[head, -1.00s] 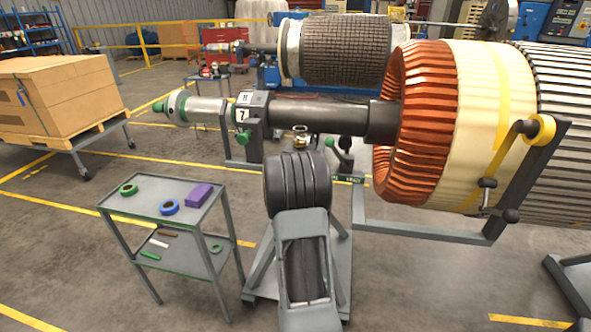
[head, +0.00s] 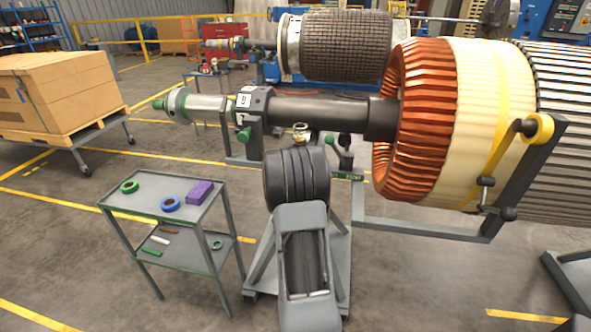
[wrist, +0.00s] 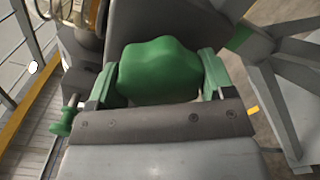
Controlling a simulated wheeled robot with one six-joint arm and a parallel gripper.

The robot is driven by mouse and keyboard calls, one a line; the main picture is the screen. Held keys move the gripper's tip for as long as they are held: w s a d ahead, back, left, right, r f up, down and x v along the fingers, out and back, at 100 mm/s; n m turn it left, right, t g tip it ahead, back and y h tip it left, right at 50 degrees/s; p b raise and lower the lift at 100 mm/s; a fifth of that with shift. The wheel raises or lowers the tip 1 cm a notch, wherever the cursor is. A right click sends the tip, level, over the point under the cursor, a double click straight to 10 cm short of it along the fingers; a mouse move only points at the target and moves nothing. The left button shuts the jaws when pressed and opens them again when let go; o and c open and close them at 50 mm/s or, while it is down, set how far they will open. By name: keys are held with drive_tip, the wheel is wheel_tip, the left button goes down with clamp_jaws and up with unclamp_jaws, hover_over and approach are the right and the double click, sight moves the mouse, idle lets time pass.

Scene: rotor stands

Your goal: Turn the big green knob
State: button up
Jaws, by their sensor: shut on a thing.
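The big green knob (wrist: 158,66) fills the middle of the wrist view, a lobed green shape. My gripper (wrist: 161,80) has one finger on each side of it, and both fingers touch its sides. The gripper is shut on the knob. A smaller green knob (wrist: 62,122) shows at the lower left of the wrist view, apart from the fingers.
The dark rotor shaft (head: 320,110) runs to the large copper and cream rotor (head: 430,125) on the right. A grey cart (head: 150,205) with tape rolls and a purple box stands at left. A pallet of cartons (head: 60,90) is behind it.

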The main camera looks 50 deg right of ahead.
drive_tip(key=o, duration=0.9)
drive_tip(key=shift+a, duration=0.1)
drive_tip(key=v, duration=1.3)
drive_tip(key=shift+s+a, duration=0.2)
drive_tip(key=shift+a, duration=0.1)
